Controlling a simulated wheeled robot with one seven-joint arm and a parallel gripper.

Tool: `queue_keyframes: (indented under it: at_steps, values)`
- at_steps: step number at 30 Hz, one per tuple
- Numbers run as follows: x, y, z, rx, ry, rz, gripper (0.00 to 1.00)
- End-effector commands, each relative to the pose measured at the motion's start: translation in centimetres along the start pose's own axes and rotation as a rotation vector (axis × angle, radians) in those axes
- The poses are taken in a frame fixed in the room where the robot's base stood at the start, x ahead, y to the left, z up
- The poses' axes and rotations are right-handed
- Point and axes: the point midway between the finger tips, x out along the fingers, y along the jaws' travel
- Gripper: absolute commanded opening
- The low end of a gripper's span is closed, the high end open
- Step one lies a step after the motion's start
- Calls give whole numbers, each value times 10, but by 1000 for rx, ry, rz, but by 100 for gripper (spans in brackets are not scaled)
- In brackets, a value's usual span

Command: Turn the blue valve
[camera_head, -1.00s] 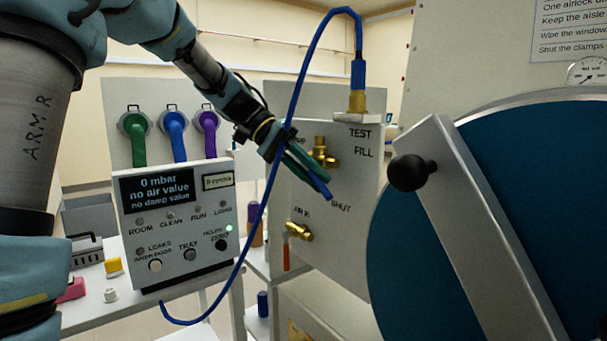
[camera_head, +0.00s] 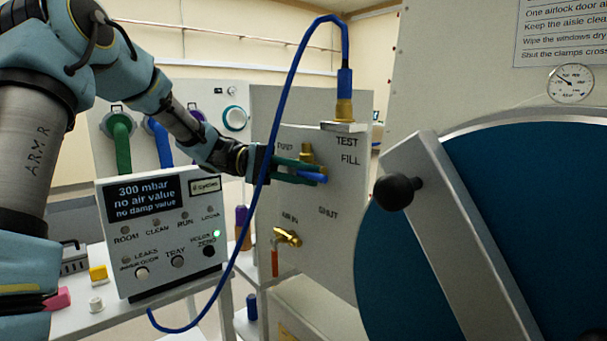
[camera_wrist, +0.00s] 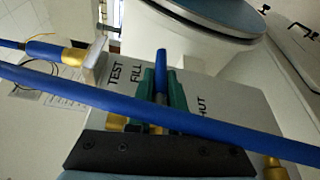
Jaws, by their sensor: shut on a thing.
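The blue valve handle (camera_head: 314,177) is on the grey panel (camera_head: 335,230) labelled TEST, FILL and SHUT. Its blue tip points right, just below the FILL label. My gripper (camera_head: 300,172), with green fingers, is shut on the handle. In the wrist view, the blue handle (camera_wrist: 161,62) sticks out between my green fingers (camera_wrist: 161,95), pointing between FILL and the partly hidden SHUT label. Most of the valve body is hidden by my fingers.
A blue hose (camera_head: 274,165) loops from the brass fitting (camera_head: 344,110) down across the front of my gripper. The display box (camera_head: 150,195) reads 300 mbar. A large blue round door (camera_head: 520,180) stands close at right.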

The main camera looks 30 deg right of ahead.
Motion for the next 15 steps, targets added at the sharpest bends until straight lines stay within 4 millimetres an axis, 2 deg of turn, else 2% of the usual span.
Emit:
queue_keyframes:
  at_steps: [14, 15]
  values:
    - [0, 1, 0, -6, -2, 14, 0]
    - [0, 1, 0, -6, -2, 14, 22]
